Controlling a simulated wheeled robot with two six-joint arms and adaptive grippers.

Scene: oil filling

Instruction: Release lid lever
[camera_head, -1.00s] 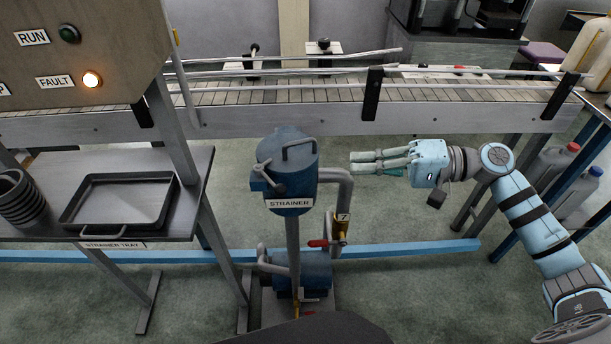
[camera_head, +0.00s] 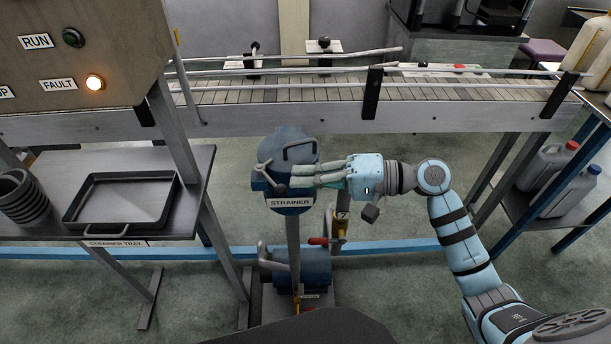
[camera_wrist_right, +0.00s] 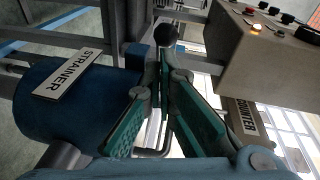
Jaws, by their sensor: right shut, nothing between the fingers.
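The blue strainer (camera_head: 277,146) stands on its post, with a curved handle on its lid and a white STRAINER label (camera_head: 290,202) on its front. The lid lever (camera_head: 281,190) is at the strainer's left front, with a dark knob that also shows in the right wrist view (camera_wrist_right: 165,34). My right gripper (camera_head: 292,177) reaches in from the right across the strainer's front. Its fingers are shut and empty, with the tips close beside the lever knob. I cannot tell whether they touch it. In the right wrist view, the fingertips (camera_wrist_right: 160,62) point at the knob. My left gripper is not in view.
The strainer tray (camera_head: 122,205) sits on a grey table to the left, beside stacked dark rings (camera_head: 22,198). The control panel (camera_head: 110,40) with a lit FAULT lamp overhangs the table. A conveyor (camera_head: 260,124) runs behind the strainer. A pipe with a red-handled valve (camera_head: 318,241) stands below my right gripper.

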